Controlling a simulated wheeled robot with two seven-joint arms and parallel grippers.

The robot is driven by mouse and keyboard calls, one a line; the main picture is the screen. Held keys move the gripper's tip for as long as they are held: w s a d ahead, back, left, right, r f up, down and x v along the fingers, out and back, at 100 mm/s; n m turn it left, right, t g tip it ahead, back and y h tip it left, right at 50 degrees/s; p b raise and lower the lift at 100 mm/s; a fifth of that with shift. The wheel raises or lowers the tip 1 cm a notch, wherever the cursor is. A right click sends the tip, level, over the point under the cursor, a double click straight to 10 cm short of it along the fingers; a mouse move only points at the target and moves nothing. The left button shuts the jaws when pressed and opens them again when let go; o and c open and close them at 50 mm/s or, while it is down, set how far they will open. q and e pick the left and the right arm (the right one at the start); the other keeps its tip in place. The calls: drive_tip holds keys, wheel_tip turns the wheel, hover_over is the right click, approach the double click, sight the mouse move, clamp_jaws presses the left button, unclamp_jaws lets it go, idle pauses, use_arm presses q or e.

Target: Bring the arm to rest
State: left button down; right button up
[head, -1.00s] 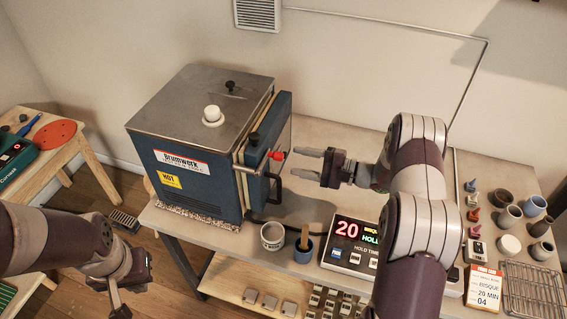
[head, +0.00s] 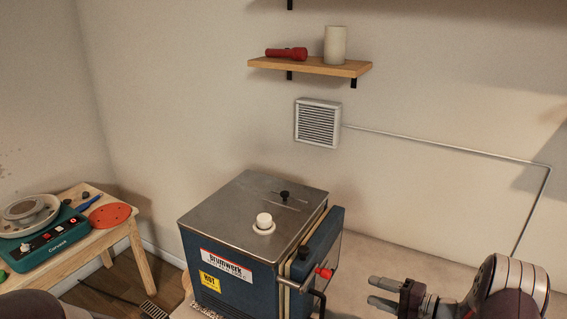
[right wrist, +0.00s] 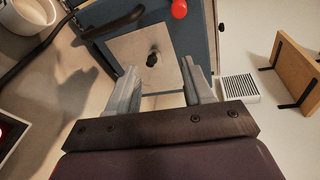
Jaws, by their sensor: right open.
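My right gripper (head: 371,291) is at the lower right of the head view, open and empty, to the right of the kiln's door. In the right wrist view its two fingers (right wrist: 159,70) are spread, with nothing between them, facing the kiln's blue door (right wrist: 205,35) and a pale square panel (right wrist: 125,52) with a dark knob. The blue kiln (head: 240,292) with its steel top (head: 225,205) stands at the bottom middle. The door looks shut. A sliver of my left arm shows at the bottom left; its gripper is out of view.
A red knob (head: 325,272) and dark handle stick out of the door near my right gripper. A wall vent (head: 318,122) and a shelf (head: 310,67) with a red torch (head: 286,54) and pale cylinder (head: 335,45) are above. A side table (head: 128,229) stands left.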

drive_tip(key=s+d+f+n+g+h+b, duration=0.2)
drive_tip(key=s+d+f+n+g+h, duration=0.25)
drive_tip(key=d+f+h, duration=0.6)
drive_tip(key=s+a+r+n+g+b, duration=0.2)
drive_tip(key=s+a+r, duration=0.2)
drive_tip(key=s+a, duration=0.5)
drive_tip(key=s+a+r+n+g+h+b, duration=0.1)
drive_tip(key=s+a+r+n+g, duration=0.1)
drive_tip(key=s+a, duration=0.6)
drive_tip(key=shift+s+a+r+n+b, duration=0.35)
drive_tip(key=shift+a+r+n, duration=0.65)
drive_tip(key=shift+a, duration=1.05)
